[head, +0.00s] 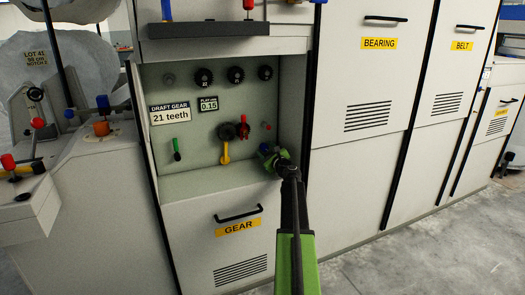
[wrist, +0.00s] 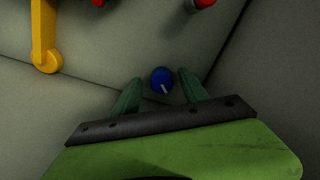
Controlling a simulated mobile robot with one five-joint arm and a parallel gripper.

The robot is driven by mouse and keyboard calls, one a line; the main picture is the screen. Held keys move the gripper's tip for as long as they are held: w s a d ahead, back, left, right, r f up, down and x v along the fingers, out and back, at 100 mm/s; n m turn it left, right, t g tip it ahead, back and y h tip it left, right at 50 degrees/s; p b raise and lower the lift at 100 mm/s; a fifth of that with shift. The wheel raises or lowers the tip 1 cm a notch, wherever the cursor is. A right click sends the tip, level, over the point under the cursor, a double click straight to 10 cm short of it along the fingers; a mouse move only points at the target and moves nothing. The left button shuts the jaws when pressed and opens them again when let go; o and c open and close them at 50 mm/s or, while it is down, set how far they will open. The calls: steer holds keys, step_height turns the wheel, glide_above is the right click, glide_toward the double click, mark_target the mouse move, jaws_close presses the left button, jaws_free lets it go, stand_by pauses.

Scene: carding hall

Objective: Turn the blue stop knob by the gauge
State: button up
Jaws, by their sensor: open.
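The blue stop knob (wrist: 161,79) is small and round with a white pointer line aimed toward the lower right. It shows in the wrist view on the grey panel, between the tips of my gripper (wrist: 160,76). The two green fingers are open, one on each side of it; I cannot tell whether either touches it. In the head view my gripper (head: 271,153) reaches into the lower right of the recess, and a bit of blue shows at its tips. A small PLAY display (head: 208,104) reads 0.15.
A yellow lever (head: 226,154) hangs left of my gripper; it also shows in the wrist view (wrist: 43,40). A red lever (head: 243,129) and a small red button (head: 267,127) are just above. A green-handled lever (head: 176,149) is further left. The recess side wall is close right.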

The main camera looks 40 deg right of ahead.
steer(key=v, duration=1.6)
